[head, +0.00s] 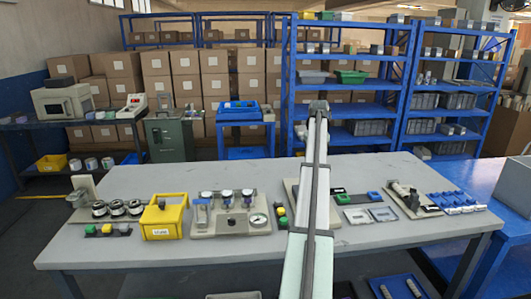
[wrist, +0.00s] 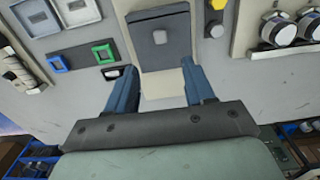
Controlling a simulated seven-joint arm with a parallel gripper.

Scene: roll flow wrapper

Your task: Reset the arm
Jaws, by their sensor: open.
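In the wrist view, my gripper (wrist: 160,76) is open, with its two blue fingers apart and nothing held between them. In the head view, my arm stretches straight out over the middle of the table and hides part of a beige board (head: 292,186). My fingers cannot be made out there.
The grey table (head: 130,256) holds a yellow box (head: 162,222), a gauge panel (head: 230,222), black-ringed dials (head: 117,208), coloured buttons (head: 281,221), small green and blue frames (wrist: 103,54) and blue parts (head: 456,203). Blue shelves (head: 290,90) stand behind. The front table strip looks clear.

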